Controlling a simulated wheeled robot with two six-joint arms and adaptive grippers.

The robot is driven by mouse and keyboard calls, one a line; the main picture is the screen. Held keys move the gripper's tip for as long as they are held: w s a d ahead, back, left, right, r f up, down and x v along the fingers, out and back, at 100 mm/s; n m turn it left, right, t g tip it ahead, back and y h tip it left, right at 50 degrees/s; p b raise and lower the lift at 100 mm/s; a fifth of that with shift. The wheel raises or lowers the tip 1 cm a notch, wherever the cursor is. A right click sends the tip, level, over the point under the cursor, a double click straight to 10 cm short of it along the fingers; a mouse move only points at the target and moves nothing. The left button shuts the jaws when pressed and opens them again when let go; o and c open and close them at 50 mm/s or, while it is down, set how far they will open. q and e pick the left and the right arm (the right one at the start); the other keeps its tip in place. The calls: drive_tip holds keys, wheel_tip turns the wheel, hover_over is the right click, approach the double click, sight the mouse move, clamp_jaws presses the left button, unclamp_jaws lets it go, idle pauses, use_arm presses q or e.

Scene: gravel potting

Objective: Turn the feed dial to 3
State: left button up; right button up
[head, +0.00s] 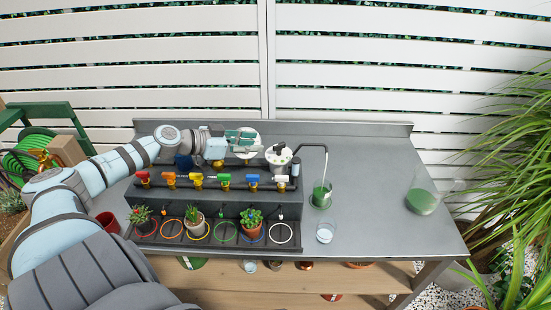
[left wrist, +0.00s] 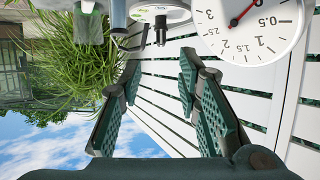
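A white round dial with a black knob (head: 280,153) stands behind the row of valves, right of my left gripper. It also shows at the top of the left wrist view (left wrist: 160,13), partly cut off; I cannot read its setting. A white gauge with a red needle (left wrist: 250,28) is beside it in that view, with marks such as 0.5, 1, 1.5 and 2. My left gripper (head: 243,137) is in front of the gauge in the head view. Its green fingers are apart and empty in the left wrist view (left wrist: 160,80). My right gripper is not in view.
Coloured valve handles (head: 196,179) line the dark rack, with potted plants (head: 251,221) and coloured rings below. A thin bent spout (head: 326,163) hangs over a cup of green liquid (head: 321,195). A larger green-filled beaker (head: 422,201) stands right. The grey tabletop (head: 375,165) is clear between.

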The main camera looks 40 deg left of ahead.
sight(278, 144)
use_arm(q)
drive_tip(key=p+x, duration=0.1)
drive_tip(key=x, duration=0.7)
drive_tip(key=shift+a+f, duration=0.1)
drive_tip(key=shift+a, duration=0.1)
drive_tip(key=shift+w+d+f, duration=0.2)
drive_tip(key=shift+w+d, duration=0.05)
drive_tip(key=shift+w, duration=0.15)
